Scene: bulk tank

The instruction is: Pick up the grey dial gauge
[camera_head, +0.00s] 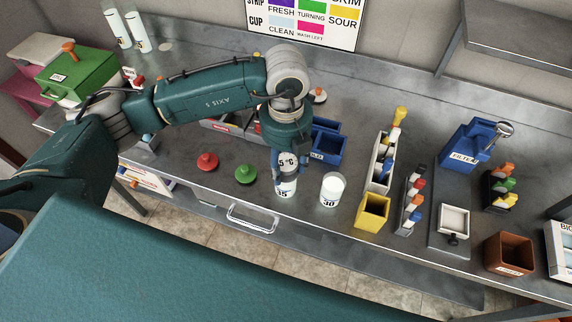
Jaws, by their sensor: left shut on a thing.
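The dial gauge (288,160) shows a pale round face marked "5 °C" in the head view, just above a white cup (286,189) marked "35". My left gripper (284,170) points down from the wrist and is shut on the gauge. The gauge's stem is hidden, so I cannot tell whether it is inside the cup or behind it. A second white cup (332,189) marked "30" stands upright to the right. My right gripper is not in view.
Red (207,162) and green (245,174) knobbed lids lie left of the cups. A blue bin (328,147) sits behind them. A yellow box (372,212) and bottle racks (411,200) stand to the right. The counter's front edge, with a drawer handle (252,217), is close.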

